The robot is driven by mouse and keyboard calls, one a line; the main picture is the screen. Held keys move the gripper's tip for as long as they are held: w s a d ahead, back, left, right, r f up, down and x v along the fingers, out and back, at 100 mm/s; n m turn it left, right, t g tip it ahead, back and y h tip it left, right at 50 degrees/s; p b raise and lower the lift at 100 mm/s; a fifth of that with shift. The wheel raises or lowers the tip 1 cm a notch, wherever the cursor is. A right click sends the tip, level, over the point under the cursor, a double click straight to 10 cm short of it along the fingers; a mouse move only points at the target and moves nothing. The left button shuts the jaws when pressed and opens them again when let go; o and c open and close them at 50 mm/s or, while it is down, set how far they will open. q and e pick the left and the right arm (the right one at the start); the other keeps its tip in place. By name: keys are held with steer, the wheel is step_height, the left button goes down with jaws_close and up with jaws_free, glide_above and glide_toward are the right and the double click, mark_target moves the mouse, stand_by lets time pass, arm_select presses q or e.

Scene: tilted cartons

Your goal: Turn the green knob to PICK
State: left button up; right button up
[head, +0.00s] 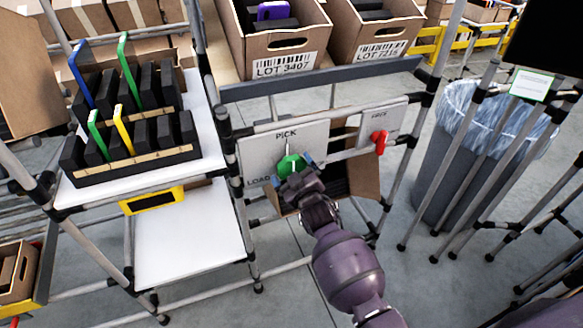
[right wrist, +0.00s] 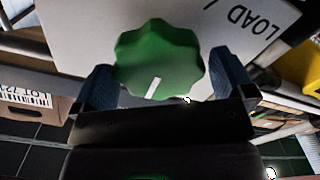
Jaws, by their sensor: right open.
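The green knob (head: 291,165) sits on a pale panel (head: 256,158) with PICK printed above it and LOAD at its lower left. In the right wrist view the scalloped knob (right wrist: 160,58) fills the upper middle. Its white mark points down and slightly left there, away from the LOAD lettering; its exact alignment with PICK cannot be told. My right gripper (head: 290,181) is at the knob from the front. In the right wrist view its open fingers (right wrist: 165,84) stand on either side of the knob. My left gripper is not in view.
A red knob (head: 379,141) is on a second panel to the right. Cartons (head: 283,50) stand on the tilted shelf above. A white shelf with a black rack (head: 140,166) is at the left, and a lined grey bin (head: 452,170) at the right.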

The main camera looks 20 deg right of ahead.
steer(key=s+p, duration=0.1)
steer(key=s, duration=0.8)
steer(key=shift+s, duration=0.25)
steer(key=shift+d, duration=0.1)
steer(key=s+d+f+m+g, duration=0.1)
steer(key=s+d+f+g, duration=0.1)
steer(key=s, duration=0.7)
steer(key=s+d+f+m+g, duration=0.2)
steer(key=s+f, duration=0.2)
steer(key=s, duration=0.4)
steer(key=s+d+f+m+g, duration=0.2)
steer(key=s+d+f+g, duration=0.1)
steer(key=s, duration=0.6)
steer(key=shift+s+h+p, duration=0.3)
steer(key=shift+p, duration=0.1)
